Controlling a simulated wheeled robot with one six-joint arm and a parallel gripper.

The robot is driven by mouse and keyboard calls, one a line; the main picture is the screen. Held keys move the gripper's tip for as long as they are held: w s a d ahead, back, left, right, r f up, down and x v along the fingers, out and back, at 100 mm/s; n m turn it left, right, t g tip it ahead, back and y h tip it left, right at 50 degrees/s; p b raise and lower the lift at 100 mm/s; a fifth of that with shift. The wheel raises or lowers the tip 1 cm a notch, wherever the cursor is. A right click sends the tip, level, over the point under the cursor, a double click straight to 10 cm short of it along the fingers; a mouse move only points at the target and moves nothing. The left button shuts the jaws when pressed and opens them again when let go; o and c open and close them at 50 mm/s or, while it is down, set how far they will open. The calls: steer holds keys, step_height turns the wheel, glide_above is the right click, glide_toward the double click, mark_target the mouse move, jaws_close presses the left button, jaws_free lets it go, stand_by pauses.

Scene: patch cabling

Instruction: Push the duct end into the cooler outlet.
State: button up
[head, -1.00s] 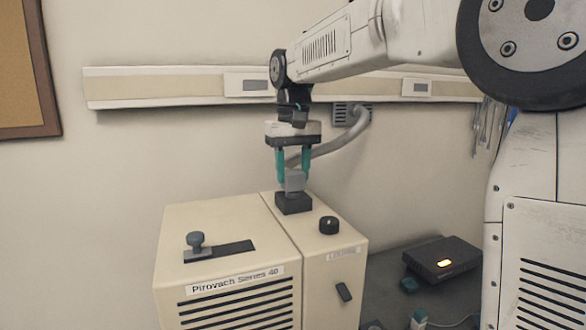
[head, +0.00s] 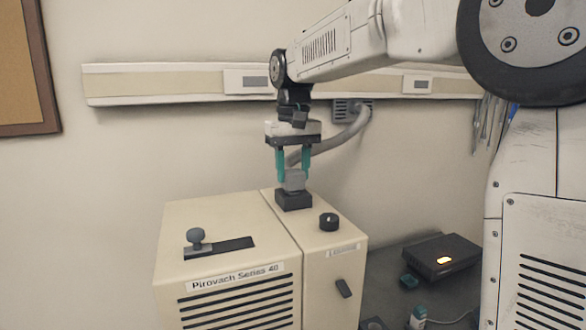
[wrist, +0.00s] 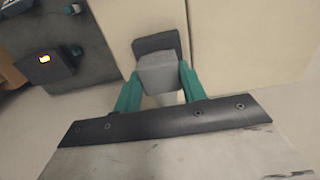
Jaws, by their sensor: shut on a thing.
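The grey duct end (head: 294,180) is held between the teal fingers of my gripper (head: 294,178), which points straight down. It also shows in the wrist view (wrist: 158,74) between the fingers of my gripper (wrist: 160,84). The duct end is upright over the dark square cooler outlet (head: 294,201) on top of the beige cooler (head: 222,222). Its lower edge meets the outlet's top in the head view; I cannot tell how deep it sits. In the wrist view the outlet (wrist: 160,43) shows behind the duct end. The grey duct hose (head: 338,142) runs from the duct end to a wall vent.
A round black knob (head: 329,222) stands on the cooler to the right of the outlet. A grey slider knob (head: 196,238) is at its left. A dark box with an orange light (head: 441,256) lies on the bench. A wall rail (head: 180,85) runs behind.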

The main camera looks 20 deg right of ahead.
steer(key=shift+f, duration=0.5)
stand_by(0.8)
steer(key=o, duration=1.2)
steer(key=shift+c, duration=0.2)
steer(key=shift+r, duration=0.15)
steer(key=shift+r, duration=3.9)
steer(key=shift+t, duration=0.4)
steer(key=s+f, duration=0.2)
steer(key=s, duration=0.3)
steer(key=s+d+f, duration=0.1)
steer(key=s+f, duration=0.1)
steer(key=s, duration=0.4)
steer(key=s+d+f, duration=0.1)
steer(key=s+f, duration=0.1)
steer(key=s, duration=0.4)
steer(key=shift+f, duration=0.15)
steer(key=s+d+f, duration=0.1)
steer(key=s+f, duration=1.2)
steer(key=s, duration=0.2)
steer(key=shift+f+t, duration=0.25)
steer(key=shift+t, duration=0.05)
